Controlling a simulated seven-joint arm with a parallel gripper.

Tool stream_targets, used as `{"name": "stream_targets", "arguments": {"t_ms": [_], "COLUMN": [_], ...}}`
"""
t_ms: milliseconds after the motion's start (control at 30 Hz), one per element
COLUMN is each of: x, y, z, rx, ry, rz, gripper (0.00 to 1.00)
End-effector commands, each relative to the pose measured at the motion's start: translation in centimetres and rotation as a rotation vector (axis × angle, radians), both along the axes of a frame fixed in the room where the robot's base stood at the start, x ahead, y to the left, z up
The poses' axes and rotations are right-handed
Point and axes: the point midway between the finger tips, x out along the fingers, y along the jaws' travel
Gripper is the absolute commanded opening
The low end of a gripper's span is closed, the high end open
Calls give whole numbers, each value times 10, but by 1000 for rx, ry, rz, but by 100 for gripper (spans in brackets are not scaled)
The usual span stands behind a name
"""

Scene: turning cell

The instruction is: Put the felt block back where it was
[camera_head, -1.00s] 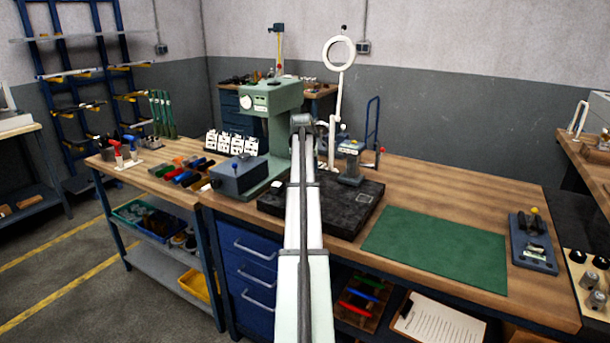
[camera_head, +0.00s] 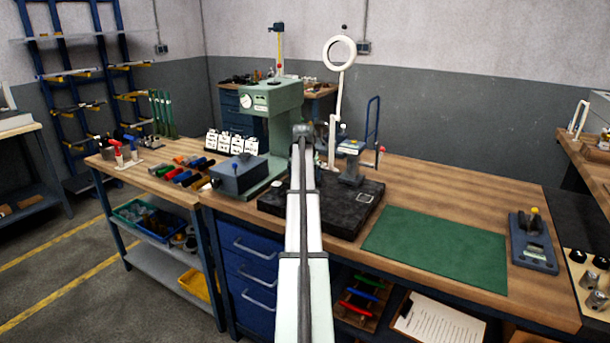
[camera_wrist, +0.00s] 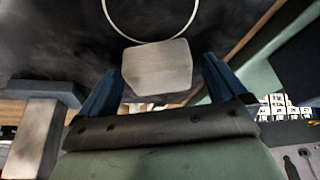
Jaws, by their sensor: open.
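A light grey block with rounded corners, which looks like the felt block (camera_wrist: 157,67), shows in the wrist view between and beyond my two blue fingers. My gripper (camera_wrist: 160,82) is open, with a finger on each side of the block. I cannot tell whether the fingers touch it. Behind the block is a dark surface with a thin pale ring (camera_wrist: 150,38), and the block lies at or just below the ring's lower edge. In the head view my own arm hides the gripper and the block.
A black plate (camera_head: 345,222) lies on the wooden bench, with a small grey stand (camera_head: 351,165) on its back part. A green press-like machine (camera_head: 268,105) stands to the left, and a white ring lamp (camera_head: 339,52) behind. A green mat (camera_head: 435,245) lies clear at the right.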

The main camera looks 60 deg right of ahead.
Motion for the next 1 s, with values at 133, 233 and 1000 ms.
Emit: {"name": "stream_targets", "arguments": {"t_ms": [133, 233, 1000], "x": [0, 0, -16], "y": [0, 0, 40], "z": [0, 2, 105], "rx": [0, -1, -1], "ry": [0, 0, 0], "rz": [0, 0, 0], "gripper": [98, 98, 98]}}
